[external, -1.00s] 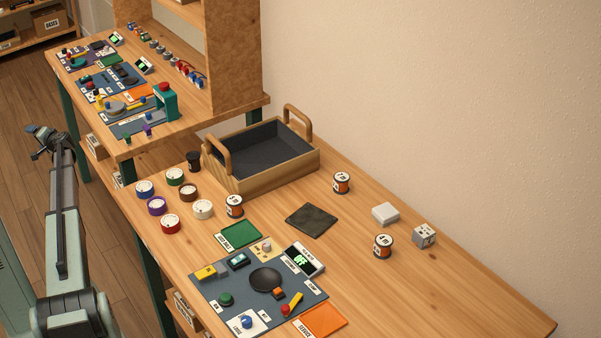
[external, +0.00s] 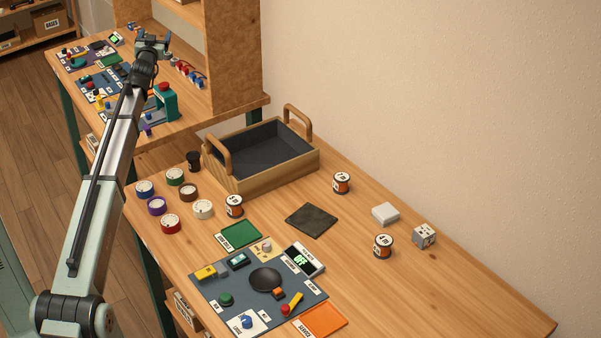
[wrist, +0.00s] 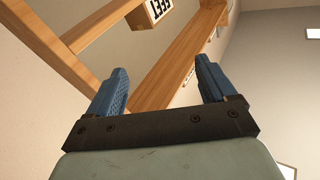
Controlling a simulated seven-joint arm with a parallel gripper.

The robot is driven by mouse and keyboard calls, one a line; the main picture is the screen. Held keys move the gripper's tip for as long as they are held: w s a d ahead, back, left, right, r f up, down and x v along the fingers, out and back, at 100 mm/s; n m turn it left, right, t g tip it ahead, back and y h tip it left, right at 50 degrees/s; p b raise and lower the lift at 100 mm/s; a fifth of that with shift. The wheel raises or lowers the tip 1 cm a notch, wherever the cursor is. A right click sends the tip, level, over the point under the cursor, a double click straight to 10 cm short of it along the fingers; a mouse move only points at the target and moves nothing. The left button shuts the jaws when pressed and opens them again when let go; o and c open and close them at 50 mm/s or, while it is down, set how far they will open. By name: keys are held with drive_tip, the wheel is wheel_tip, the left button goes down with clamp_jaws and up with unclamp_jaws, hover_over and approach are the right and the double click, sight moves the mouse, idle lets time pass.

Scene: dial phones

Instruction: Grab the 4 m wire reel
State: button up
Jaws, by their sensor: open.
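Three wire reels with white label tops and dark orange-brown sides stand upright on the near table in the external view. One reel (external: 234,206) is left of centre, below the tray. Another reel (external: 341,183) is right of the tray, and the third reel (external: 383,246) is farther right and nearer. Their length labels are too small to read surely, so I cannot tell which is 4 m. My gripper (external: 152,42) is raised over the far bench, well away from all reels. In the wrist view, my gripper (wrist: 161,70) is open and empty, its blue fingers apart.
A wooden tray (external: 265,178) with tall handles stands behind the reels. Several coloured tape rolls lie at left, beside a black cup (external: 193,161). A control panel (external: 228,296) is in front. A white block (external: 385,214) and grey cube (external: 424,235) are at right. The right front is clear.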

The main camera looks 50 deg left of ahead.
drive_tip(key=w+d+r+n+t+h, duration=0.1)
drive_tip(key=w+d+r+t, duration=0.2)
drive_tip(key=w+d+r, duration=0.5)
drive_tip(key=w+d+r+n+t, duration=0.1)
drive_tip(key=w+d+r+t, duration=0.2)
drive_tip(key=d+r, duration=0.5)
drive_tip(key=w+d+f+m+g+h, duration=0.1)
drive_tip(key=w+d+f+m+h, duration=0.25)
drive_tip(key=w+d+f, duration=0.4)
drive_tip(key=w+d+f+m+g+h, duration=0.1)
drive_tip(key=w+d+f+m+h, duration=0.3)
drive_tip(key=w+d, duration=0.7)
drive_tip(key=w+d+f+m+g+h, duration=0.2)
drive_tip(key=d+f, duration=0.5)
drive_tip(key=d, duration=0.3)
drive_tip(key=w+d+f+m+g+h, duration=0.1)
drive_tip(key=d+f+m+g+h, duration=0.15)
drive_tip(key=d+f, duration=0.55)
drive_tip(key=m+g+h, duration=0.3)
drive_tip(key=m+g, duration=0.8)
hover_over(384, 240)
wheel_tip(384, 240, down, 12)
drive_tip(key=f, duration=0.8)
drive_tip(key=shift+s+a+f, duration=0.15)
drive_tip(key=shift+a, duration=0.05)
drive_tip(key=shift+w+d+f, duration=0.1)
drive_tip(key=shift+f, duration=1.25)
drive_tip(key=shift+w+d+f, duration=0.1)
drive_tip(key=shift+f, duration=1.2)
